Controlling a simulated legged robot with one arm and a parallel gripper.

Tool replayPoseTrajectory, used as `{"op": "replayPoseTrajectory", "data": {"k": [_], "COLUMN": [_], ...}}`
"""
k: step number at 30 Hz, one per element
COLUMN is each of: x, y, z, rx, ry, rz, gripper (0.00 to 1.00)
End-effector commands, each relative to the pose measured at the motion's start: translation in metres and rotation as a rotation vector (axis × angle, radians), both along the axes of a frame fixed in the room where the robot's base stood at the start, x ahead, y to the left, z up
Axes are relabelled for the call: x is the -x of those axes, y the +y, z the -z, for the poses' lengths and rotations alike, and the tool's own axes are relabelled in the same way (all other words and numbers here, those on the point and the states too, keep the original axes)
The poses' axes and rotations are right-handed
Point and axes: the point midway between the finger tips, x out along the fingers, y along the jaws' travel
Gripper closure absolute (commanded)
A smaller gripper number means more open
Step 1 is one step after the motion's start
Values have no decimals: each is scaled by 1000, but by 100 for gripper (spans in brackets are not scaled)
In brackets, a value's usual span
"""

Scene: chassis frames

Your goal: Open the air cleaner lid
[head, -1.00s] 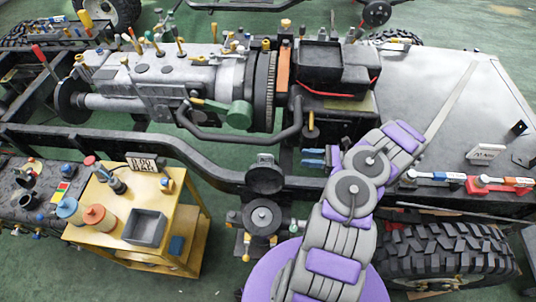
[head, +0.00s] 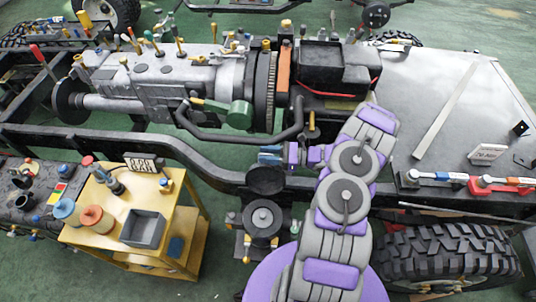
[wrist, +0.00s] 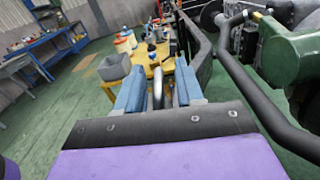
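The air cleaner (head: 262,218) is a dark round unit beside the frame rail, with a pale centre disc. A dark round lid-like piece (head: 267,181) stands just above it in the head view; whether it is attached is unclear. My gripper (head: 269,154) is right above this piece, with its blue fingertips pointing left, and covers its upper edge. In the wrist view my gripper (wrist: 158,92) has its two blue fingers apart.
A yellow cart (head: 120,240) with jars and a grey bin stands at the left. The black frame rail (head: 150,150) and a black pipe (head: 245,140) run close to my gripper. A large tire (head: 450,255) is at the right. The green floor between cart and air cleaner is clear.

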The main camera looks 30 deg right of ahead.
Motion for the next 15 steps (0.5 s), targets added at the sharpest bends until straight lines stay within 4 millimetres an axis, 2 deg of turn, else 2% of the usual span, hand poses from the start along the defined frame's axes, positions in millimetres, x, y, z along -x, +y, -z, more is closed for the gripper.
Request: {"op": "replayPoseTrajectory", "data": {"k": [6,15], "x": [0,0], "y": [-1,-2], "z": [0,0], "rx": [-1,-2], "ry": [-1,-1], "rz": [0,0], "gripper": [63,92]}}
